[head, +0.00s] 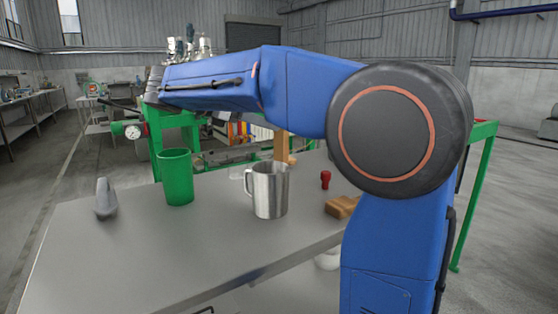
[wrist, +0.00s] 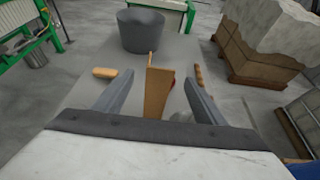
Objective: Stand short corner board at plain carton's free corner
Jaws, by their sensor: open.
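My gripper (wrist: 156,80) is open in the wrist view, with its two grey fingers spread apart. A tan-brown board (wrist: 157,92), which looks like a corner board, shows between the fingers with a visible gap on either side. Its lower end is cut off by my gripper's body. In the head view an upright tan piece (head: 281,147), perhaps the same board, shows behind the steel mug, partly hidden. My gripper is not clearly visible in the head view. I cannot make out a plain carton for certain.
The grey table (head: 150,250) holds a green cup (head: 175,177), a steel mug (head: 269,190), a grey object (head: 105,199), a red-handled item (head: 325,179) and a brown block (head: 341,207). The wrist view shows a dark bucket (wrist: 140,31) and a bulky brown-and-white stack (wrist: 255,58) at right.

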